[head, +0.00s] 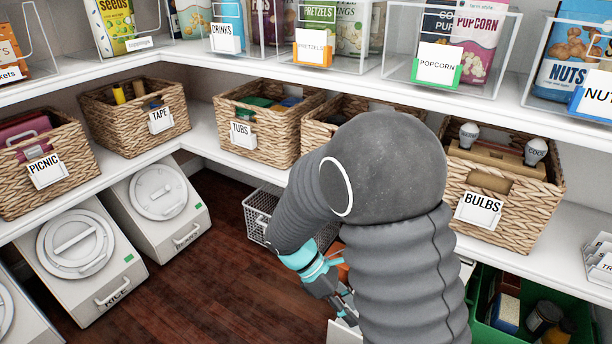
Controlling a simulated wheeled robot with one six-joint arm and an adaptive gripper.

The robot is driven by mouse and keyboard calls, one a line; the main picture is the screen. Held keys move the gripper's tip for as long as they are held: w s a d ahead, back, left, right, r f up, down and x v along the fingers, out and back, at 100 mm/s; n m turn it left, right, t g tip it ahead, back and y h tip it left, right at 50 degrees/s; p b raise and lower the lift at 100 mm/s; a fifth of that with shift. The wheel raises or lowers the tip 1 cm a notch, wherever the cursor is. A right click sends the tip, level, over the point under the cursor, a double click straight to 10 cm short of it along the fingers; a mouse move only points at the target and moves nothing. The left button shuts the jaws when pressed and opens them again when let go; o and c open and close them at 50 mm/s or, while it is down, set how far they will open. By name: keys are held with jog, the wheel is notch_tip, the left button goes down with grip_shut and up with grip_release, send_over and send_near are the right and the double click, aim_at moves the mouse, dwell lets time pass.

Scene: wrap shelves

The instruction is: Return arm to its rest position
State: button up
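My arm, in a grey ribbed sleeve, rises in the lower middle of the head view, bends at a large rounded elbow and points down. My gripper (343,298) hangs below the turquoise wrist band at the arm's end, low in front of the shelves. The arm's sleeve hides part of the gripper, so its fingertips and any hold are unclear. An orange thing and a white-edged thing show partly beside and below it; I cannot tell whether it touches them.
Wicker baskets labelled PICNIC (42,165), TAPE (135,120), TUBS (262,125) and BULBS (505,195) line the middle shelf. Clear bins stand above. A wire basket (258,214), white lidded bins (160,205) and a green crate (488,325) sit below. Wooden floor (200,285) is open at left.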

jog(key=s+d+r+m+t+y+p, duration=0.2)
jog(key=r+m, duration=0.6)
jog(key=r, duration=0.4)
jog(key=s+d+r+m+t+y+p, duration=0.2)
jog(key=s+d+r+m+t+y, duration=0.2)
jog(key=r, duration=0.8)
jog(key=s+m+t+y, duration=0.2)
jog(key=s+m+t, duration=0.1)
jog(key=s+m, duration=0.1)
jog(key=shift+s+r+m, duration=0.15)
jog(key=shift+m, duration=0.15)
